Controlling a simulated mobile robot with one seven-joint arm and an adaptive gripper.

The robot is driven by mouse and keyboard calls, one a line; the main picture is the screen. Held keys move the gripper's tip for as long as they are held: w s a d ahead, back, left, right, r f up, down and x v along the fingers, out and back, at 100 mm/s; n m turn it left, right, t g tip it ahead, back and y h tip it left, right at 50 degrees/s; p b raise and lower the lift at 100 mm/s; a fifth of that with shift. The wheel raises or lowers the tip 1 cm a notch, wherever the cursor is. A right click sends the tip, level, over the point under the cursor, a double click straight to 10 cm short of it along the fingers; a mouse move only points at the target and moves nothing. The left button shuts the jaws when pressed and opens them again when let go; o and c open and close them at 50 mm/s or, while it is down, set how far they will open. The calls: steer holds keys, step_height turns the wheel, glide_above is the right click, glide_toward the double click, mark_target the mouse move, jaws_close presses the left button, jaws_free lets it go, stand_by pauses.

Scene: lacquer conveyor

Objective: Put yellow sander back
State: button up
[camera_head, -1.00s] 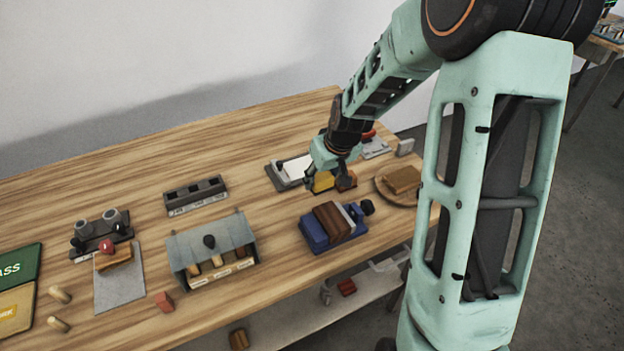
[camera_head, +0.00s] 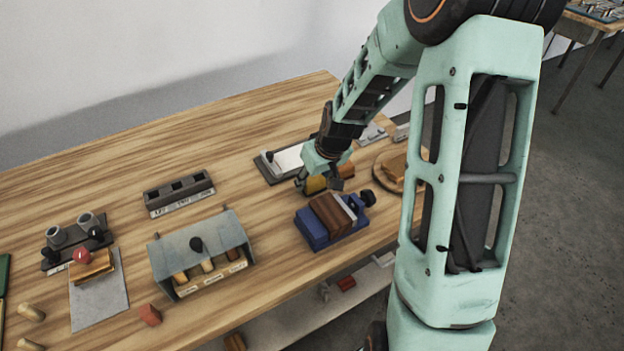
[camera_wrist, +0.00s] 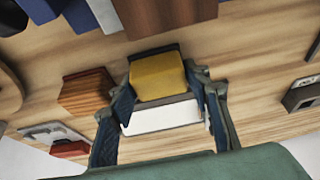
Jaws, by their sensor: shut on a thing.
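The yellow sander (camera_head: 315,185) is in my gripper (camera_head: 318,184), near the middle of the bench between the white-topped tray and the blue vise. In the wrist view the yellow block (camera_wrist: 158,76) sits between the two fingers of my gripper (camera_wrist: 160,105), which is shut on it. A grey band and a white strip show on its near side. I cannot tell whether it touches the bench. A dark three-slot rack (camera_head: 180,205) with a label strip stands to the left; its slots look empty.
The blue vise (camera_head: 315,240) with a brown block is just in front of my gripper. An orange-brown block (camera_wrist: 85,90) stands close beside it. A white-topped tray (camera_head: 288,160) lies behind. A grey canopy holder (camera_head: 205,242) is front left. Bare wood lies between rack and tray.

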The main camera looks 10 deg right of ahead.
steer(key=shift+f, duration=0.2)
steer(key=o, duration=1.1)
steer(key=shift+r, duration=0.1)
steer(key=shift+r, duration=0.1)
steer(key=shift+r, duration=0.25)
steer(key=p+v, duration=0.1)
steer(key=v, duration=1)
steer(key=shift+s+r, duration=0.15)
steer(key=shift+r, duration=0.15)
steer(key=shift+d, duration=0.1)
